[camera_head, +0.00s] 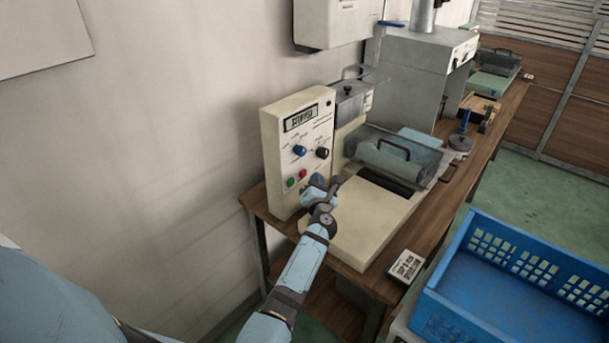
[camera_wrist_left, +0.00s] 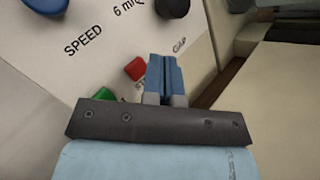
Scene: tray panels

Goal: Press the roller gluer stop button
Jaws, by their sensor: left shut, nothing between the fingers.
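The roller gluer's control panel (camera_head: 308,138) stands upright at the left of the cream machine. A red button (camera_head: 303,173), beside a label that seems to begin "ST", sits right of a green button (camera_head: 290,183). My left gripper (camera_head: 314,183) is just right of the red button, close to the panel. In the left wrist view its blue fingers (camera_wrist_left: 164,72) are together and empty. The red button (camera_wrist_left: 135,68) lies just left of them, and the green button (camera_wrist_left: 104,95) is partly hidden by the gripper body. I cannot tell whether the fingers touch the panel. My right gripper is not in view.
A blue knob (camera_head: 300,150) and a black knob (camera_head: 322,153) sit higher on the panel. The roller cover (camera_head: 400,155) and a wooden bench (camera_head: 436,222) are to the right. A blue crate (camera_head: 520,275) is at the lower right. The wall is close on the left.

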